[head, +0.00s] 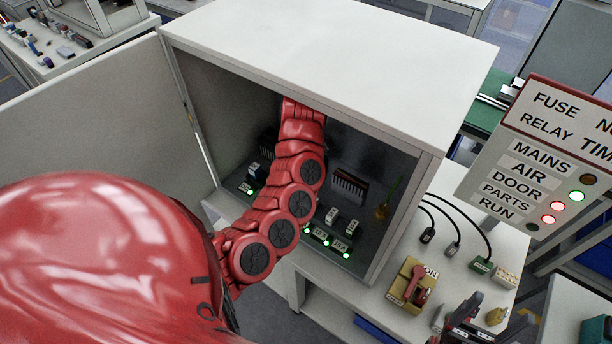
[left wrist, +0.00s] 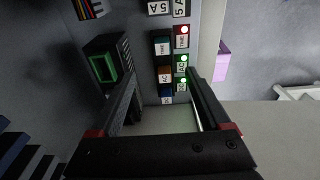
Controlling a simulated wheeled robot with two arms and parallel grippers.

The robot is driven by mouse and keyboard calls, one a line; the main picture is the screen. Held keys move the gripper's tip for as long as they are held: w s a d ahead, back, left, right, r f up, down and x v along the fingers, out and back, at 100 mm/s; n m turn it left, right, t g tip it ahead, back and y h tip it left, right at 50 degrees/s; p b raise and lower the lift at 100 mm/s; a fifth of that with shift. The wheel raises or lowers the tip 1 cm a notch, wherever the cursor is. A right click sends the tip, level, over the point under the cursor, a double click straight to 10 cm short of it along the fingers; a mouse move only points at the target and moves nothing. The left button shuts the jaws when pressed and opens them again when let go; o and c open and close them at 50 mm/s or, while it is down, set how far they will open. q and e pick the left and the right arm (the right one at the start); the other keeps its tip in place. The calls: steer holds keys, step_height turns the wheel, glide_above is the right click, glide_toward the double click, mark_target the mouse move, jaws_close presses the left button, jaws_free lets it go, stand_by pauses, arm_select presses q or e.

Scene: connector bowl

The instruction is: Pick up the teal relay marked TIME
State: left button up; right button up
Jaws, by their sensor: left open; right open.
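In the head view my red arm hides that gripper and the relay. My right gripper (head: 478,324) is open at the lower right edge, partly cut off.
The grey cabinet (head: 340,40) encloses my left arm; its door stands open at left. A black block with a green rim (left wrist: 103,66) is left of the relays. A sign (head: 545,150) shows red and green lamps. A yellow switch box (head: 407,285) stands on the bench.

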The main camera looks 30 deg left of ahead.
arm_select(q)
steer(key=f+b, duration=0.1)
steer(key=f, duration=0.3)
steer(key=a+f+b, duration=0.1)
steer(key=f+b, duration=0.1)
steer(key=f, duration=0.2)
steer(key=f+b, duration=0.2)
steer(key=f, duration=0.2)
steer(key=shift+s+a, duration=0.1)
steer(key=shift+a, duration=0.15)
steer(key=f+p, duration=0.1)
steer(key=a+f+p, duration=0.1)
steer(key=f+p, duration=0.1)
steer(key=shift+f, duration=1)
jaws_close()
